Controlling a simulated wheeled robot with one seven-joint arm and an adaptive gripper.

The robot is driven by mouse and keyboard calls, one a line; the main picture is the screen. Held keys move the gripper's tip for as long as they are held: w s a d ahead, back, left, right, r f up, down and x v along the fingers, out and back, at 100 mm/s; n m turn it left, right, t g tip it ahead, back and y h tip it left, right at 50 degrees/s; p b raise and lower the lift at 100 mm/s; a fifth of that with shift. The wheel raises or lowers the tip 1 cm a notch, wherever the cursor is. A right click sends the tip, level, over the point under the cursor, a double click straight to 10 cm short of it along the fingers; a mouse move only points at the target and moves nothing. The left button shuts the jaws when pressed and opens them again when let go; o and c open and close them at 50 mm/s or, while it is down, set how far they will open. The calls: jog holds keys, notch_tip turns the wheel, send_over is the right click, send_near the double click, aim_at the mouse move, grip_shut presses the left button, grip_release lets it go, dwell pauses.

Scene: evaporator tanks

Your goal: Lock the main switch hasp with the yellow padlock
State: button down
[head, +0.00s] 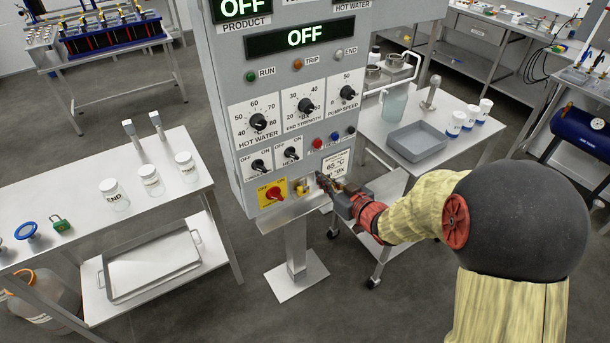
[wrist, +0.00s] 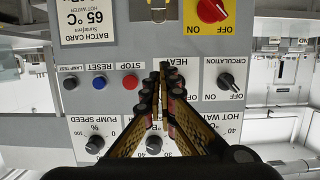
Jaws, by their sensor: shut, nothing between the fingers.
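The red main switch (head: 273,193) sits on a yellow plate at the lower left of the grey panel. It also shows upside down at the top of the wrist view (wrist: 211,10). A small yellow piece (head: 301,187) shows just right of the plate, at the hasp. In the wrist view a pale metal hasp or shackle (wrist: 158,10) is cut off by the top edge; I cannot tell whether a padlock hangs closed there. My gripper (head: 321,178) is close in front of the panel, right of the hasp. In the wrist view my gripper (wrist: 158,72) is shut and empty, its tips apart from the hasp.
A green padlock (head: 61,224) and a blue round item (head: 27,231) lie on the left table, with several labelled jars. The panel (head: 220,110) carries knobs and buttons close to my gripper. A steel table (head: 459,159) with a grey tray stands behind my arm.

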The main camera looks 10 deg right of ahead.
jog(key=shift+r, duration=0.2)
jog(key=shift+w, duration=0.1)
jog(key=b, duration=0.3)
send_near(299, 169)
jog(key=w+a+r, duration=0.2)
jog(key=w, duration=0.2)
jog(key=f, duration=0.1)
jog(key=w+f+b, duration=0.1)
jog(key=f, duration=0.1)
jog(key=shift+d, duration=0.15)
jog(key=shift+f+b, duration=0.3)
jog(key=shift+f, duration=0.05)
